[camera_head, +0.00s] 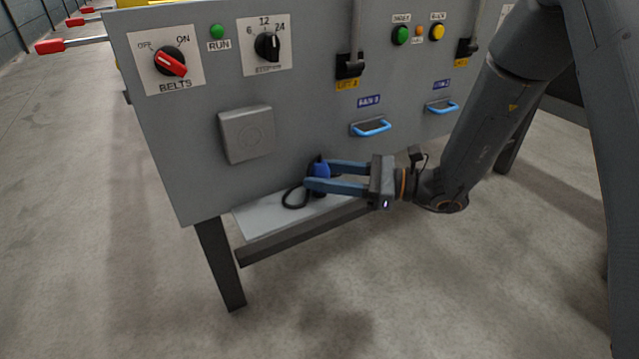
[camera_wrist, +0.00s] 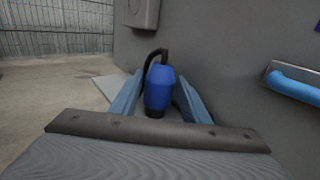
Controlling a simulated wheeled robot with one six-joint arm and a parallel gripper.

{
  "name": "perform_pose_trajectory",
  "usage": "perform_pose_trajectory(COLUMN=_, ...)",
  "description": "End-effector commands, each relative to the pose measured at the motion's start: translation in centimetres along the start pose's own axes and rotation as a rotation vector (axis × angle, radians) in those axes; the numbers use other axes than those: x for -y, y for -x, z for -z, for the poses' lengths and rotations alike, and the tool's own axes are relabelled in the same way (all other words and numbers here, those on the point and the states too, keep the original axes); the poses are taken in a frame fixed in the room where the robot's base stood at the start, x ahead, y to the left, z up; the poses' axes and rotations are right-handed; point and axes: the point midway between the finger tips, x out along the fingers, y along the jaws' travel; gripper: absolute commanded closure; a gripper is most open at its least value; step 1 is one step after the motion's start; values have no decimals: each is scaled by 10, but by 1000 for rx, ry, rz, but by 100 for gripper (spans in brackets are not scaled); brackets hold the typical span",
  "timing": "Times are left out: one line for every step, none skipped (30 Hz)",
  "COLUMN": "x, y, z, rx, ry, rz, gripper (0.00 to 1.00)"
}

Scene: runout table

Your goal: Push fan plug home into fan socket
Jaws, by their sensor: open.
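The fan plug (camera_head: 321,169) is a blue body with a black cable. In the wrist view the plug (camera_wrist: 159,88) stands upright between the two blue fingers, with a gap visible at its right side. My gripper (camera_head: 318,176) is open around the plug, low in front of the grey panel; its fingers also show in the wrist view (camera_wrist: 158,98). The black cable (camera_head: 291,197) loops to the left of the plug over a pale shelf (camera_head: 262,217). I cannot make out the fan socket for certain; a closed square grey cover (camera_head: 247,134) is on the panel up and left of the plug.
The grey panel (camera_head: 200,110) stands close behind my gripper. It carries a red belts knob (camera_head: 170,62), a black dial (camera_head: 267,46), black levers (camera_head: 350,66) and blue drawer-like handles (camera_head: 372,128). A dark rail (camera_head: 300,232) runs along the shelf front. Open floor lies in front.

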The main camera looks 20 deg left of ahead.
Motion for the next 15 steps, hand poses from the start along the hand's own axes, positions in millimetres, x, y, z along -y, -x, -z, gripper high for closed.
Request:
perform_pose_trajectory(x=0, y=-3, z=1, rx=0, ry=1, rz=0, gripper=58)
perform_pose_trajectory(x=0, y=-4, z=0, rx=0, ry=0, rz=1, gripper=58)
perform_pose_trajectory(x=0, y=-5, z=0, rx=0, ry=0, rz=1, gripper=58)
perform_pose_trajectory(x=0, y=-5, z=0, rx=0, ry=0, rz=2, gripper=58)
perform_pose_trajectory(x=0, y=-5, z=0, rx=0, ry=0, rz=2, gripper=58)
perform_pose_trajectory(x=0, y=-5, z=0, rx=0, ry=0, rz=2, gripper=58)
perform_pose_trajectory(x=0, y=-5, z=0, rx=0, ry=0, rz=2, gripper=58)
perform_pose_trajectory(x=0, y=-5, z=0, rx=0, ry=0, rz=2, gripper=58)
perform_pose_trajectory(x=0, y=-5, z=-1, rx=0, ry=0, rz=2, gripper=58)
perform_pose_trajectory(x=0, y=-5, z=0, rx=0, ry=0, rz=1, gripper=63)
perform_pose_trajectory(x=0, y=-5, z=0, rx=0, ry=0, rz=1, gripper=68)
perform_pose_trajectory(x=0, y=-5, z=0, rx=0, ry=0, rz=1, gripper=75)
perform_pose_trajectory(x=0, y=-5, z=0, rx=0, ry=0, rz=1, gripper=80)
perform_pose_trajectory(x=0, y=-5, z=0, rx=0, ry=0, rz=1, gripper=85)
perform_pose_trajectory(x=0, y=-5, z=0, rx=0, ry=0, rz=1, gripper=92)
